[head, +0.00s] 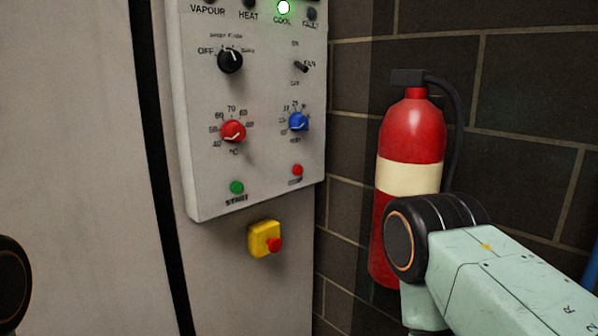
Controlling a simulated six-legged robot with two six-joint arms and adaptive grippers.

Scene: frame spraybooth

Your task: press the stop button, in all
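A small red button (297,170) sits at the lower right of the grey control panel (205,195); the label under it is too small to read. A green button (236,187) marked START is to its left and slightly lower. Below the panel, a yellow box (257,243) carries a red mushroom button (275,245). Neither gripper shows. Part of my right arm fills the lower right, and a dark round part of my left arm shows at the left edge. Nothing of mine touches the panel.
A red fire extinguisher (411,140) hangs on the dark block wall (520,80), partly hidden by my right arm. The panel also has a black selector (230,60), a toggle (301,66), a red dial (233,131), a blue dial (298,121) and a lit green COOL lamp (284,8).

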